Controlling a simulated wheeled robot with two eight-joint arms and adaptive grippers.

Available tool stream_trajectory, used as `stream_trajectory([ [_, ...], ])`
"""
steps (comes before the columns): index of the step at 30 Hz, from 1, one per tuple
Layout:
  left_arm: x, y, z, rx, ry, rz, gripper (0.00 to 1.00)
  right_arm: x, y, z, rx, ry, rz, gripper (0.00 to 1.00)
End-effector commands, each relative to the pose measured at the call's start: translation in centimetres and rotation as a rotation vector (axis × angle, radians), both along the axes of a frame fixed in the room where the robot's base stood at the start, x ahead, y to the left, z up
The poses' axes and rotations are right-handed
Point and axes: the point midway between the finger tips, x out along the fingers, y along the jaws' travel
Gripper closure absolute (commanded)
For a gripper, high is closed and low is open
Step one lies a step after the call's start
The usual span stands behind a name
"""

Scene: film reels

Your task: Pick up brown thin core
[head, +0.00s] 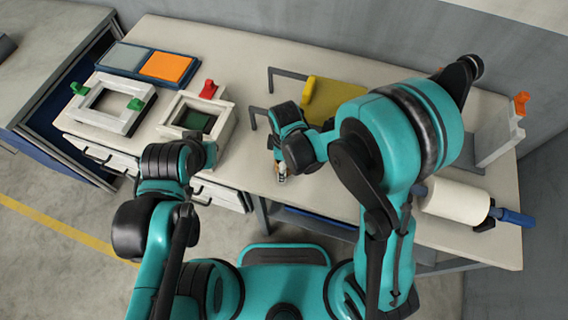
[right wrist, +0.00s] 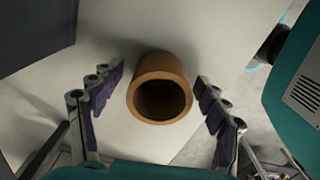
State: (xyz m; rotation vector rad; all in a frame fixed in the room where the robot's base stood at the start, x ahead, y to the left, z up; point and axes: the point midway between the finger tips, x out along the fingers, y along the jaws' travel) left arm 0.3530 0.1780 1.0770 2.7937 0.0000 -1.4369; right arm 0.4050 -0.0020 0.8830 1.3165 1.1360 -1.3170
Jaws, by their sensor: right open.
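The brown core (right wrist: 160,72) is a short hollow tube with its open end facing the camera in the right wrist view. It stands on the pale table top. My right gripper (right wrist: 159,84) is open, with one finger on each side of the core and a visible gap on both sides. In the head view my right gripper (head: 281,172) points down near the table's front edge, and its fingers are small and partly hidden by the arm. The core cannot be made out clearly there.
On the table are a white frame with green clips (head: 113,103), a box frame with a red clip (head: 199,122), a blue tray with an orange pad (head: 167,67), a yellow panel (head: 333,99), and a cream roll (head: 455,201) on a blue rod at the right.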

Motion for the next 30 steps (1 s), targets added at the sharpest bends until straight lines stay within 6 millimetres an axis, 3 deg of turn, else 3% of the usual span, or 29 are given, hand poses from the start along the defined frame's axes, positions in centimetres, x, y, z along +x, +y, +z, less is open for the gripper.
stream_trajectory([
  [1, 0.0, 0.0, 0.0, 0.0, 0.0, 0.0, 1.0, 0.0, 0.0, 0.0, 0.0, 0.0, 0.0, 0.3],
  [6, 0.0, 0.0, 0.0, 0.0, 0.0, 0.0, 1.0, 0.0, 0.0, 0.0, 0.0, 0.0, 0.0, 0.75],
  [20, 0.0, 0.0, 0.3, 0.0, 0.0, 0.0, 1.0, 0.0, 0.0, 0.7, 0.0, 0.0, 0.0, 0.75],
  [27, 0.0, 0.0, 1.8, 0.0, 0.0, 0.0, 1.0, 0.0, 0.0, 4.6, 0.0, 0.0, 0.0, 0.75],
  [30, 0.0, 0.0, 2.3, 0.0, 0.0, 0.0, 1.0, -0.8, -2.2, 5.7, 0.0, 0.0, -0.006, 0.75],
])
